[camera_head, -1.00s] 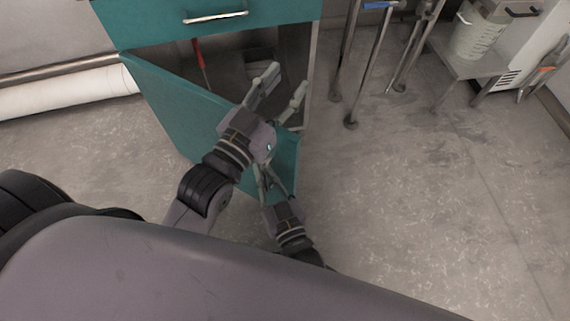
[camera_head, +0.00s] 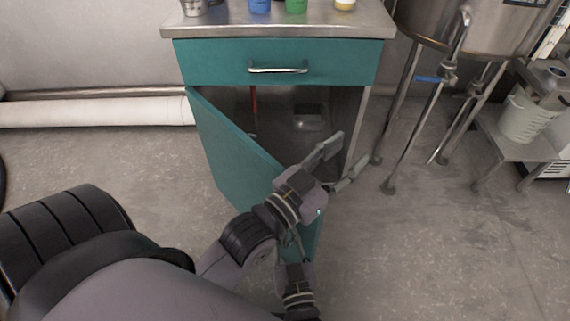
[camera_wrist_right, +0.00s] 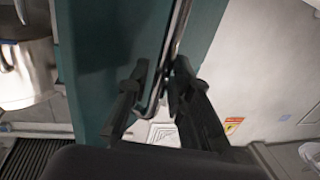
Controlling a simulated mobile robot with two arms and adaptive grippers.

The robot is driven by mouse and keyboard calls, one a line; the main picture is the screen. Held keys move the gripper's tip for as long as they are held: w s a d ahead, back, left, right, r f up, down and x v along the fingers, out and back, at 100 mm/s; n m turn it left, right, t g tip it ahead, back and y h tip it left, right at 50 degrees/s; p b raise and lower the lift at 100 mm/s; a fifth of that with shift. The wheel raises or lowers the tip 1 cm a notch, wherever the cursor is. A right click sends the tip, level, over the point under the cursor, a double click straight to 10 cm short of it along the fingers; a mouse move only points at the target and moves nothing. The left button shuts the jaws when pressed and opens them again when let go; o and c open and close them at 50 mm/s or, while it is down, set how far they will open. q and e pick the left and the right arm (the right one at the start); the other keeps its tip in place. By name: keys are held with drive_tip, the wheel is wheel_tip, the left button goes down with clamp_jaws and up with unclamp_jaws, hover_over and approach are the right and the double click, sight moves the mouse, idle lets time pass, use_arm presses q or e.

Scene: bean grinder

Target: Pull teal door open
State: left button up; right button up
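The teal door (camera_head: 235,150) hangs on the cabinet's left side and stands ajar, swung toward me. The dark cabinet inside shows past it. My left gripper (camera_head: 341,164) is open and empty by the door's free edge, in front of the opening.
Above the door is a closed teal drawer (camera_head: 330,62) with a metal handle (camera_head: 278,70). Cups stand on the steel top (camera_head: 225,27). A steel vessel on legs (camera_head: 470,25) and a low table with a bucket (camera_head: 525,118) stand at right. Floor is clear left of the door.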

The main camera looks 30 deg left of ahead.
drive_tip(key=shift+o, duration=0.8)
drive_tip(key=v, duration=1.2)
drive_tip(key=shift+r, duration=0.1)
